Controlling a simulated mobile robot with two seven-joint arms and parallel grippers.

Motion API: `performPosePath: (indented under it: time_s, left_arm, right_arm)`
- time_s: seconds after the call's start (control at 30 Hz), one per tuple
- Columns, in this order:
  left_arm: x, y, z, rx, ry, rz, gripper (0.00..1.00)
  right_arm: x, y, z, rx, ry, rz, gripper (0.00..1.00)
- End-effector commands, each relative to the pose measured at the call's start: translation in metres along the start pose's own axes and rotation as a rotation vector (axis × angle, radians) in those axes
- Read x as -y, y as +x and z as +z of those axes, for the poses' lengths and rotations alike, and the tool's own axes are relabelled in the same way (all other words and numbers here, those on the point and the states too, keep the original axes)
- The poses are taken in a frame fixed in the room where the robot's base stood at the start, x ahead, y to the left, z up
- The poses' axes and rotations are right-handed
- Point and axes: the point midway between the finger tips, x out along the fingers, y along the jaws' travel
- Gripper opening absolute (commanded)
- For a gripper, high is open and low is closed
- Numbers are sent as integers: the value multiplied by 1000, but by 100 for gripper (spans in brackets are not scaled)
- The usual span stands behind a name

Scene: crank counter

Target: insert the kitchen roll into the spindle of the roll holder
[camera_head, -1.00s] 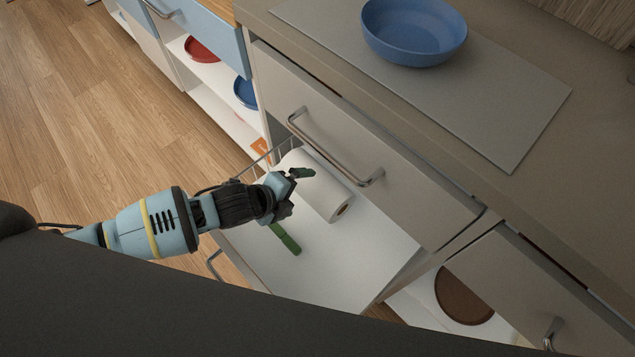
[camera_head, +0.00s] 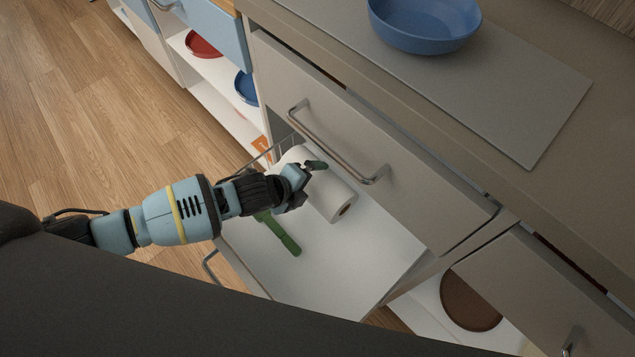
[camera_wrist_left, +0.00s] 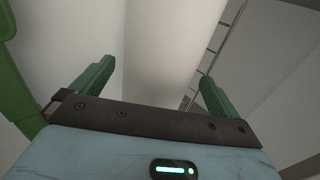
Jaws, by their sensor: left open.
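The white kitchen roll (camera_head: 335,197) lies on its side in an open white drawer (camera_head: 345,270). Its near end, with a brown core, shows in the head view. My left gripper (camera_head: 303,178) is over the roll's far part and hides some of it. In the left wrist view its two green fingers (camera_wrist_left: 155,88) are apart, with the roll (camera_wrist_left: 160,45) seen between and beyond them. I cannot tell whether the fingers touch it. I cannot make out the roll holder or its spindle. My right gripper is not in view.
A green, long-handled object (camera_head: 282,238) lies in the drawer beside the roll. A closed drawer front with a metal handle (camera_head: 345,160) stands just above and right. A blue bowl (camera_head: 425,25) sits on a grey mat (camera_head: 530,110) on the counter.

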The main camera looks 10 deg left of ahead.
Motion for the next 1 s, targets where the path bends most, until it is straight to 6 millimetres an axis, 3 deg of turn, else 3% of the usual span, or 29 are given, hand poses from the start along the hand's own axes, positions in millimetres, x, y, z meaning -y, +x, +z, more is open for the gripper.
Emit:
performPosePath:
  time_s: [0.13,0.43,0.73,1.0]
  left_arm:
    - [-1,18,-1,-2,-2,0,100]
    - [0,21,0,-1,0,-1,100]
    - [0,21,0,-1,-1,0,62]
    - [1,20,0,-1,0,-2,60]
  right_arm:
    - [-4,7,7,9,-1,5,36]
    - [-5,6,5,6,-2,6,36]
    - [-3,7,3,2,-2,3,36]
    - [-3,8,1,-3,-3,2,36]
